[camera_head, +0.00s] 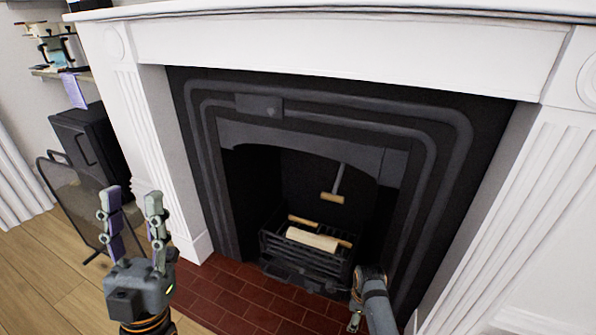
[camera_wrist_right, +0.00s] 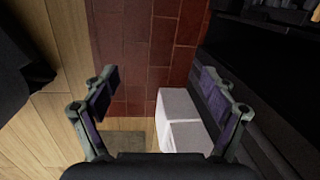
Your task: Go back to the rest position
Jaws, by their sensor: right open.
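My left gripper (camera_head: 132,200) is raised at the lower left of the head view, its two fingers pointing up and spread apart. Nothing is between them. My right arm shows at the lower right of the head view, in front of the hearth, with only a small part of its gripper (camera_head: 356,318) visible at the bottom. In the right wrist view the right gripper (camera_wrist_right: 160,88) is open, its fingers wide apart and empty. It is over the red tiled hearth (camera_wrist_right: 150,50) and wooden floor (camera_wrist_right: 65,60).
A white fireplace surround (camera_head: 340,45) fills the head view. Its black grate (camera_head: 305,268) holds pale logs (camera_head: 312,239). A mesh screen (camera_head: 75,200) and dark box (camera_head: 88,140) stand at left. Wooden floor (camera_head: 45,285) is clear at lower left.

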